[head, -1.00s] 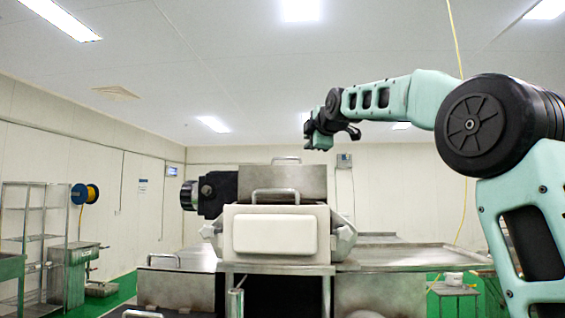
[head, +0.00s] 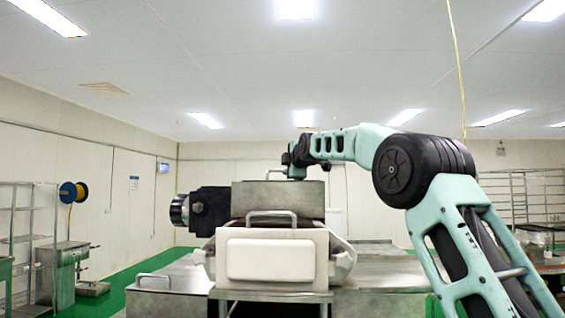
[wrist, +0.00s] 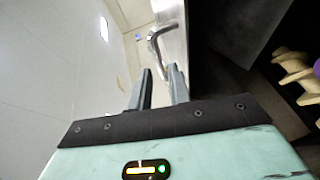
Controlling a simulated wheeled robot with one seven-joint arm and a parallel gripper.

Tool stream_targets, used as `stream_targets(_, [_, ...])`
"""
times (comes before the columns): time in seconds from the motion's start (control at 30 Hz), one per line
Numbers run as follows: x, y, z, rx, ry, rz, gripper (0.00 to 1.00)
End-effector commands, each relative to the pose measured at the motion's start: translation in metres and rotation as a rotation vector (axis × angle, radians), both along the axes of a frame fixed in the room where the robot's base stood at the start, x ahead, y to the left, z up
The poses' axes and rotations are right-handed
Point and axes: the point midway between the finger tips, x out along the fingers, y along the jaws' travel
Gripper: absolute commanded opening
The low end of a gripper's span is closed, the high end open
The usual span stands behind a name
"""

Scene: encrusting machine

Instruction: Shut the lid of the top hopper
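The top hopper (head: 255,203) is a metal box on top of the machine, in the middle of the head view. A bent metal handle (wrist: 156,42) shows in the wrist view on a pale metal panel (wrist: 174,22), which appears to be the raised lid. Dark space lies right of the panel, with a beige and purple part (wrist: 296,72) in it. My gripper (head: 294,170) is at the top edge of the hopper in the head view. In the wrist view my gripper (wrist: 160,72) has its fingers apart, with nothing between them; the handle is just beyond the fingertips.
A white block (head: 270,259) and a front handle (head: 271,215) are on the machine below the hopper. A black motor unit (head: 208,210) sticks out at its left. Metal tabletops (head: 384,270) flank the machine. Green floor is open at the left.

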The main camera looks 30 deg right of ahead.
Motion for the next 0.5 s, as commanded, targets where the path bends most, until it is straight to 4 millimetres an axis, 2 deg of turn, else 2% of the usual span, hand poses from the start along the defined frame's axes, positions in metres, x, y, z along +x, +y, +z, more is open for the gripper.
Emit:
stream_targets(0.03, [0.01, -0.002, 0.004, 0.001, 0.003, 0.0, 0.19])
stream_targets(0.2, [0.035, -0.007, -0.002, 0.001, 0.002, 0.0, 0.19])
stream_targets(0.5, [0.055, -0.011, -0.009, 0.0, 0.001, 0.0, 0.19])
